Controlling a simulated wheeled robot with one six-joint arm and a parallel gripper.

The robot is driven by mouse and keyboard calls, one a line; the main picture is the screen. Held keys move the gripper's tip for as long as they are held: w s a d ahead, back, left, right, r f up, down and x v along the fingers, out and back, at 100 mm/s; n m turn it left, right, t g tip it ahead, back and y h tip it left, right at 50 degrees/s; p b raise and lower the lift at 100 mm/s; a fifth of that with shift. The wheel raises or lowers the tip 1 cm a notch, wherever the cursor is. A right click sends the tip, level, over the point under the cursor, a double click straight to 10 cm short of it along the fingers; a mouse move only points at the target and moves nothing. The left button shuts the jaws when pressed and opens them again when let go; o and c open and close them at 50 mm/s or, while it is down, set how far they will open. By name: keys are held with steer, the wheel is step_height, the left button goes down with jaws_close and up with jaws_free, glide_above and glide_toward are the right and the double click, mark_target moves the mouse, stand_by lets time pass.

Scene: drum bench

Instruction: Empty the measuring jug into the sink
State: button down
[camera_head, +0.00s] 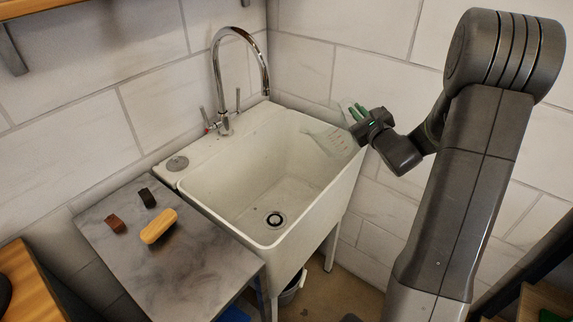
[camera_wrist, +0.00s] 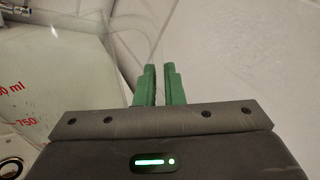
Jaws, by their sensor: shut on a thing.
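The measuring jug (camera_head: 332,142) is clear with red markings. In the camera_head view it is held tilted over the right side of the white sink (camera_head: 255,233), its narrow end pointing left. In the wrist view the jug (camera_wrist: 30,85) fills the left side, with red "ml" and "750" print. My gripper (camera_head: 354,111) is at the jug's right end; its green fingers (camera_wrist: 157,85) are close together, shut on the jug. The exact grip spot is hard to see. I cannot tell whether liquid is in the jug. No stream shows. The sink's drain (camera_head: 275,219) is visible.
A curved chrome tap (camera_head: 266,70) stands at the sink's back left. Tiled walls close off the back and right.

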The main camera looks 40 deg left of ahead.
steer(key=shift+w+d+f+m, duration=0.25)
steer(key=shift+w+f+m, duration=0.15)
steer(key=shift+w+m, duration=0.2)
steer(key=shift+w+d+f+m, duration=0.25)
steer(key=shift+w+f+m, duration=0.1)
steer(key=shift+w+m, duration=0.2)
steer(key=shift+w+d+f+m+p, duration=0.25)
steer(key=shift+w+f+m+p, duration=0.2)
steer(key=shift+m, duration=0.65)
steer(key=shift+w+d+f+m+p, duration=0.25)
steer(key=shift+w+m+p, duration=0.25)
steer(key=shift+m, duration=0.55)
